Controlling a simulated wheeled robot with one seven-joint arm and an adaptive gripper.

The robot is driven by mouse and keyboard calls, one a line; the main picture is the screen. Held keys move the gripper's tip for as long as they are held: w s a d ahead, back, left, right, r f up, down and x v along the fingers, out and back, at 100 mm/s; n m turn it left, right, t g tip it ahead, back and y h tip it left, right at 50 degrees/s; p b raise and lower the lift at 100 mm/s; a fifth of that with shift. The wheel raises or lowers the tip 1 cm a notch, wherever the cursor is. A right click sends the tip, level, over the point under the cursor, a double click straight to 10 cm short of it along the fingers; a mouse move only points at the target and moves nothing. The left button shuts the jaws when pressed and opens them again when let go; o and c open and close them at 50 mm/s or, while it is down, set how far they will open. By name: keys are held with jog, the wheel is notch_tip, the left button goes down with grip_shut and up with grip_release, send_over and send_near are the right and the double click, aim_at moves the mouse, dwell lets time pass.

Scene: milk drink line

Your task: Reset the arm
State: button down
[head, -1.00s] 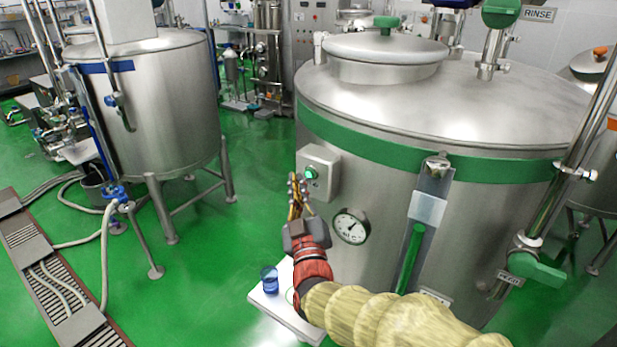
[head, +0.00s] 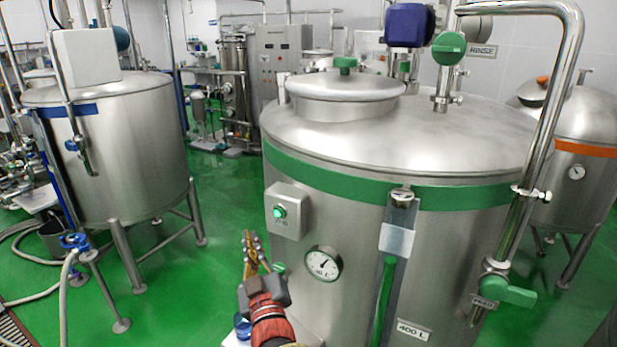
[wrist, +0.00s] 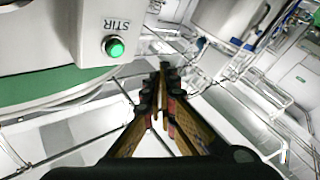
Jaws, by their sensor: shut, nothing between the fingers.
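My gripper (head: 250,262) is in the lower middle of the head view, pointing up and away, in front of the large steel tank (head: 345,215) with the green band. Its fingers are shut and hold nothing. In the wrist view the closed fingers (wrist: 161,90) meet near the middle. The control box (head: 287,210) with a lit green button stands above and to the right of the fingers in the head view. In the wrist view the STIR button (wrist: 115,47) shows to the left of the fingers, apart from them.
A round gauge (head: 323,263), a sight tube (head: 386,285) and a green-handled FEED valve (head: 508,291) are on the tank's front. A small shelf with a blue cup (head: 243,326) sits below my gripper. Another tank (head: 115,150) stands at left, with green floor (head: 215,255) between.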

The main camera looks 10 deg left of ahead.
jog(key=s+d+f+g+h, duration=0.1)
jog(key=s+f+g, duration=0.35)
jog(key=f, duration=0.35)
jog(key=s+f+g, duration=0.4)
jog(key=f+g, duration=0.1)
jog(key=f, duration=0.3)
jog(key=s+d+m+g+h, duration=0.2)
jog(key=s+d, duration=0.3)
jog(key=d, duration=0.3)
jog(key=s+d+r+m+g+h, duration=0.1)
jog(key=s+d+m+g, duration=0.1)
jog(key=s+d, duration=0.5)
jog(key=s+d+m+g+h, duration=0.15)
jog(key=s+d, duration=0.25)
jog(key=d, duration=0.6)
jog(key=s+d+r+m+t+h, duration=0.1)
jog(key=d+r+m, duration=0.1)
jog(key=d, duration=0.4)
jog(key=s+d+r+m+t+h, duration=0.1)
jog(key=s+d+r, duration=0.1)
jog(key=d+r, duration=0.3)
jog(key=shift+d+m, duration=0.35)
jog(key=shift+d, duration=0.05)
jog(key=shift+r, duration=0.1)
